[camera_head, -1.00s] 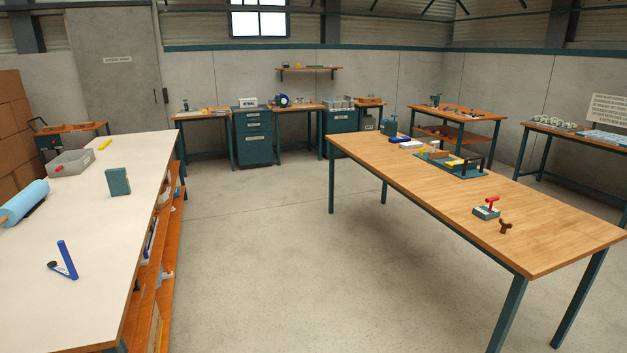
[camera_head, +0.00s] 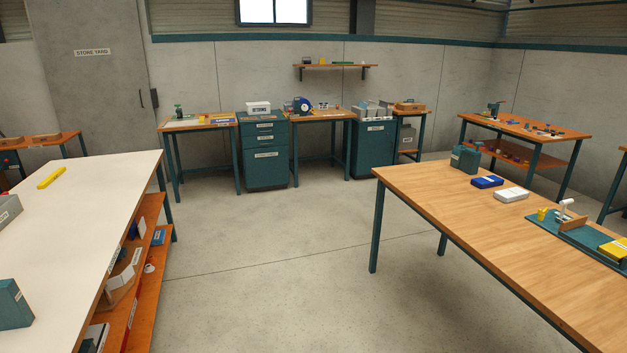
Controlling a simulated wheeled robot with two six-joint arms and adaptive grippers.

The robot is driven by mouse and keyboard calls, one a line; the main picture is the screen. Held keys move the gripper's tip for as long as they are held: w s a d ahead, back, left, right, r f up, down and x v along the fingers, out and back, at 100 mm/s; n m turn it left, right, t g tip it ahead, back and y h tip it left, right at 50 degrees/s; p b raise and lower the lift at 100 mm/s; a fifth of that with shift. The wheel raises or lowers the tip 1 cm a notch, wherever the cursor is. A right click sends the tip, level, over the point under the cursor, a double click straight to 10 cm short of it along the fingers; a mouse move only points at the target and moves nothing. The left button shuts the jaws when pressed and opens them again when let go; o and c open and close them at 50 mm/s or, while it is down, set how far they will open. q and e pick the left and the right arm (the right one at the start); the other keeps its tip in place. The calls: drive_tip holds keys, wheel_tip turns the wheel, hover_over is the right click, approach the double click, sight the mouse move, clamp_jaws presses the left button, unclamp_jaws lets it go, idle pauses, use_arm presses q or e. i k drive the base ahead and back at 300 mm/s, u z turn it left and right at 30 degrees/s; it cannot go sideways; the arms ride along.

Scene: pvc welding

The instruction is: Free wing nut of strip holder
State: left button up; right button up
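I cannot pick out a strip holder or a wing nut for certain in this view. On the wooden table (camera_head: 450,215) at the right, a green board (camera_head: 545,222) carries a wooden block, a small white upright part (camera_head: 566,206), a yellow piece (camera_head: 542,214) and a yellow box (camera_head: 614,249); the picture's right edge cuts it off. Neither of my grippers shows.
A white-topped bench (camera_head: 85,215) with orange shelves (camera_head: 130,290) stands at the left. The concrete floor (camera_head: 270,240) between bench and table is clear. A teal drawer cabinet (camera_head: 264,150) and side tables line the back wall.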

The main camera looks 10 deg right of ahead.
sight(542, 213)
drive_tip(key=z, duration=0.2)
drive_tip(key=i, duration=1.6)
drive_tip(key=z, duration=0.85)
drive_tip(key=i, duration=1.25)
drive_tip(key=z, duration=1.35)
drive_tip(key=i, duration=1)
drive_tip(key=z, duration=0.4)
drive_tip(key=k, duration=0.5)
drive_tip(key=u, duration=2.8)
drive_tip(key=i, duration=3.7)
drive_tip(key=u, duration=0.05)
